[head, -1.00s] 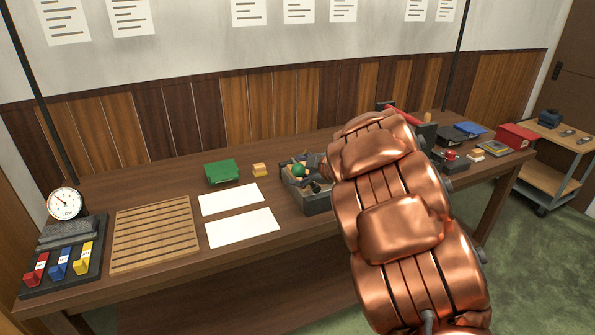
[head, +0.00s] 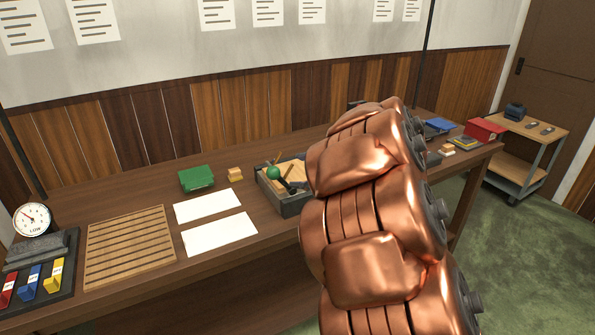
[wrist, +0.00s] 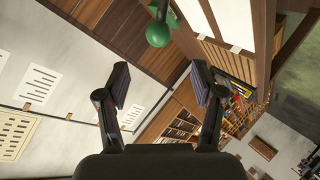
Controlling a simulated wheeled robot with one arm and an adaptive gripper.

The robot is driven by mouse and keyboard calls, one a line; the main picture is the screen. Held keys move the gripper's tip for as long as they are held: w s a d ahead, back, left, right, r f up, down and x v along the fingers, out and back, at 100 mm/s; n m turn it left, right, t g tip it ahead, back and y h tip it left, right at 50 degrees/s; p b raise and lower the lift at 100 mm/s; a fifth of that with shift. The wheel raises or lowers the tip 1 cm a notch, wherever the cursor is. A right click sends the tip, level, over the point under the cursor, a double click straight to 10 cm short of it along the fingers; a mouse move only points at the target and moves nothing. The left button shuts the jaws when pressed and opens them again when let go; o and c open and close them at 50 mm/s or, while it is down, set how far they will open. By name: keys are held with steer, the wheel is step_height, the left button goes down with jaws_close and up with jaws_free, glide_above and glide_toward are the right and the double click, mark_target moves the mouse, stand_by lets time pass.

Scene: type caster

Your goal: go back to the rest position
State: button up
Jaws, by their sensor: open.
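My copper-coloured arm (head: 365,210) rises through the right middle of the head view, and my gripper is hidden behind it there. In the wrist view my gripper (wrist: 160,85) has its two dark fingers spread wide with nothing between them. A green ball (wrist: 158,34) shows beyond the fingers, near the top of that tilted view, apart from them. In the head view the green ball (head: 273,172) sits at the grey tray (head: 296,207), which also holds a dark-handled tool and wooden pieces.
A red box (head: 485,130) is at the far right, before a wheeled cart (head: 530,150). Green floor lies open at right.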

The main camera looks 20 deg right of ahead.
stand_by(0.4)
steer(key=d+r+m+t+h, duration=0.3)
steer(key=d+r+m+h, duration=0.2)
steer(key=d+r+h, duration=0.3)
steer(key=s+d+m+g+h, duration=0.3)
steer(key=s+m+h, duration=0.1)
steer(key=s+m, duration=0.25)
steer(key=s+a+f+g+y, duration=0.2)
steer(key=s+a+f+g, duration=0.2)
steer(key=s+a, duration=0.4)
steer(key=s+a+f+m+g+y, duration=0.1)
steer(key=s+a+f+g, duration=0.3)
steer(key=s, duration=1.1)
steer(key=s+a+f+m+g+y, duration=0.1)
steer(key=s+a+f+g+y, duration=0.2)
steer(key=s+a, duration=0.8)
step_height(320, 180, down, 5)
steer(key=shift+s+a+r+g+y, duration=0.15)
steer(key=shift+s+a+g+y, duration=0.15)
steer(key=shift+g, duration=0.8)
steer(key=shift+m, duration=0.25)
